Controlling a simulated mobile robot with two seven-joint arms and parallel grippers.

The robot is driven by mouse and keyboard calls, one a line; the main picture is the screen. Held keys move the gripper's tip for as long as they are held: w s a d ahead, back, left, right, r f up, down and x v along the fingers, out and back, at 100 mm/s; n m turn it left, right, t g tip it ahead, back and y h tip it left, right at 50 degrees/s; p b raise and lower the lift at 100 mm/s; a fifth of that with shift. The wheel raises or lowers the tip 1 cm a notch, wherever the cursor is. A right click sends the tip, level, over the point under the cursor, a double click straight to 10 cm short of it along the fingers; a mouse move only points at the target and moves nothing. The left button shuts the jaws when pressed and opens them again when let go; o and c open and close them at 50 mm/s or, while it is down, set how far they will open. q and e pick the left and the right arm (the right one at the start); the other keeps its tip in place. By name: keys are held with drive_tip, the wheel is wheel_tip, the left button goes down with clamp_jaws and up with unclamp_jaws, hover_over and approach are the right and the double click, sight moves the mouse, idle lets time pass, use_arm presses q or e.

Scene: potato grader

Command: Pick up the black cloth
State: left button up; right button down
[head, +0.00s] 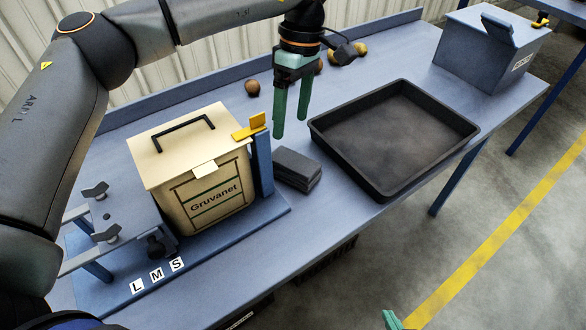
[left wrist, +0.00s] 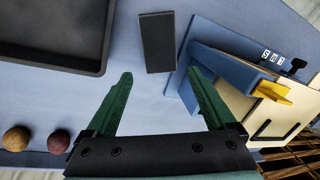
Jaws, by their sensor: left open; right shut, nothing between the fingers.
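The black cloth (head: 297,168) lies folded in a flat dark block on the blue table, between the cream box and the black tray. It also shows in the left wrist view (left wrist: 157,42), beyond my fingertips. My left gripper (head: 290,128) is open and empty, pointing down above the table, behind the cloth in the head view. Its two green fingers (left wrist: 160,76) are spread apart in the left wrist view, with bare table between them. Only a green tip of my right gripper (head: 392,319) shows at the bottom edge; it is shut and empty.
A cream box marked Gruvanet (head: 213,199) with a yellow latch (head: 250,127) stands close left of the cloth. The black tray (head: 432,167) is empty, close on the right. Several potatoes (head: 252,87) lie behind. A blue-grey box (head: 482,52) stands far right.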

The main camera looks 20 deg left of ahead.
use_arm(q)
hover_over(287, 157)
drive_tip(key=w, duration=0.1)
wheel_tip(287, 157, down, 4)
drive_tip(key=shift+w+f, duration=0.1)
drive_tip(key=shift+w, duration=0.05)
drive_tip(key=f, duration=0.2)
drive_tip(key=s+f, duration=0.1)
drive_tip(key=f, duration=0.2)
drive_tip(key=shift+s+f, duration=0.15)
drive_tip(key=shift+f, duration=0.15)
drive_tip(key=c, duration=1.2)
drive_tip(key=shift+r, duration=0.1)
drive_tip(key=shift+r, duration=0.1)
